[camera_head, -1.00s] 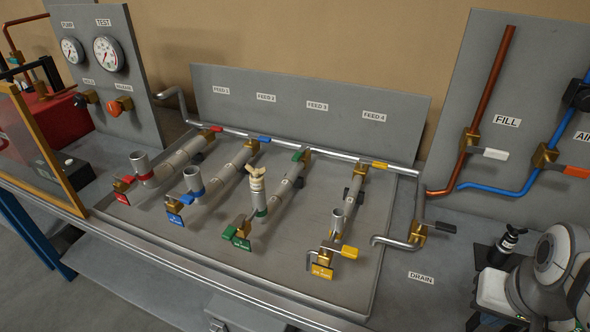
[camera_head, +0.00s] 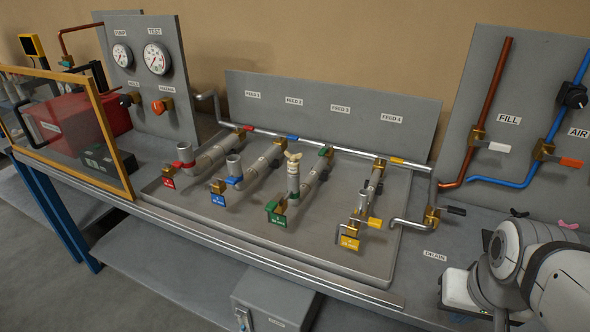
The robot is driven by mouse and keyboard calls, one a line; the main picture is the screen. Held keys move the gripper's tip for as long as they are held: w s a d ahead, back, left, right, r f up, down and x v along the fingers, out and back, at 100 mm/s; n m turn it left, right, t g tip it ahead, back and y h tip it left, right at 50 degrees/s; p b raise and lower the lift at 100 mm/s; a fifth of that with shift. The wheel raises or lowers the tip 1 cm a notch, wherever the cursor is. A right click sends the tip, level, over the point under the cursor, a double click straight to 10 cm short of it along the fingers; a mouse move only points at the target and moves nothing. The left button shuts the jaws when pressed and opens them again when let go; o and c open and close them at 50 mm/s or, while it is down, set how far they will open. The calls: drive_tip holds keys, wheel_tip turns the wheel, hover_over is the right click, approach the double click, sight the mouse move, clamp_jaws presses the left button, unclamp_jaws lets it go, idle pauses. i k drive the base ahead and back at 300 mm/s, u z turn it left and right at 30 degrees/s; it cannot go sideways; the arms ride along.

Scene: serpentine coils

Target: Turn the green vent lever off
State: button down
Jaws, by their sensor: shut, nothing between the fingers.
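The green line is third from the left in the tray. It has a far green lever (camera_head: 325,152) by the silver header pipe and a near green lever (camera_head: 272,207) on a brass valve at the front. A green tag (camera_head: 277,219) hangs there; its print is too small to read. An upright pipe (camera_head: 293,178) with a green collar and a pale winged top stands between them. I cannot tell which green lever is the vent. My arm (camera_head: 530,265) shows at the lower right, well away from the green line. My gripper is out of view.
Red (camera_head: 168,171), blue (camera_head: 218,199) and yellow (camera_head: 348,243) tagged lines stand close beside the green one. The tray (camera_head: 330,262) has a raised rim. A yellow-framed clear panel (camera_head: 75,125) stands at left. Copper and blue pipes with levers rise at right.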

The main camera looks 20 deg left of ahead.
sight(272, 205)
drive_tip(key=u, duration=1.4)
drive_tip(key=k, duration=0.4)
drive_tip(key=z, duration=0.25)
drive_tip(key=i, duration=0.45)
drive_tip(key=u, duration=0.15)
drive_tip(key=k, duration=0.95)
drive_tip(key=u, duration=0.55)
drive_tip(key=i, duration=1.35)
drive_tip(key=z, duration=0.85)
